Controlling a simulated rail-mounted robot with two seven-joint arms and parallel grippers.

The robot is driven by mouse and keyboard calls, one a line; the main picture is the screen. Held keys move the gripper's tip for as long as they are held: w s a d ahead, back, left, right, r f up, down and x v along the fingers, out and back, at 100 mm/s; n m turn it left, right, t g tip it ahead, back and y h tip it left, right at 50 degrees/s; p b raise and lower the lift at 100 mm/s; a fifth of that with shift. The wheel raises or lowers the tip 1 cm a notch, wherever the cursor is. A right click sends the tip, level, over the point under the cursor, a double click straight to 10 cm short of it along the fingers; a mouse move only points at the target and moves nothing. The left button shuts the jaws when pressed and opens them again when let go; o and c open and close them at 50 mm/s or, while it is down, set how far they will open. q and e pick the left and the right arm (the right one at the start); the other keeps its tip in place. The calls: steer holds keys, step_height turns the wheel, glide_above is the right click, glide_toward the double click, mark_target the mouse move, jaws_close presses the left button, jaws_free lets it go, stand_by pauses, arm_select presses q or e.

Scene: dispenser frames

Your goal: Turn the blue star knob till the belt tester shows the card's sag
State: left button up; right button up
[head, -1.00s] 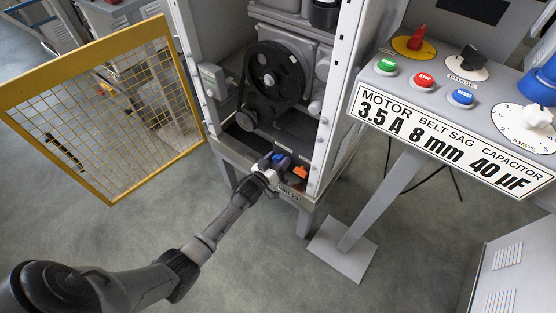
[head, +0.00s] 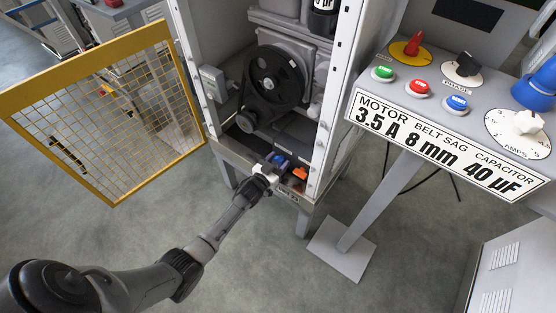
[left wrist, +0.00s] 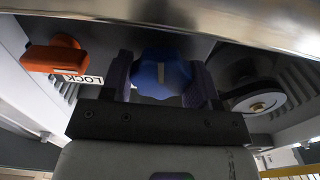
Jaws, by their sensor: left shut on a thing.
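The blue star knob (left wrist: 162,75) sits between the two fingers of my left gripper (left wrist: 160,88) in the left wrist view; the fingers are shut on it. In the head view my left gripper (head: 272,168) reaches low into the open machine frame, and the knob (head: 280,159) is partly hidden by it. The card (head: 450,143) on the panel's front reads belt sag 8 mm. The black pulley and belt (head: 274,78) are above the gripper. I cannot make out a belt tester or its reading. My right gripper is out of view.
An orange lock handle (left wrist: 55,56) is beside the knob; it also shows in the head view (head: 299,174). A yellow mesh door (head: 100,110) stands open at the left. The control panel (head: 470,108) on its post is at the right. Bare floor lies in front.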

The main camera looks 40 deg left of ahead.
arm_select(q)
steer(key=m, duration=0.3)
steer(key=shift+m+p, duration=0.3)
steer(key=shift+m, duration=0.2)
stand_by(0.4)
steer(key=o, duration=0.9)
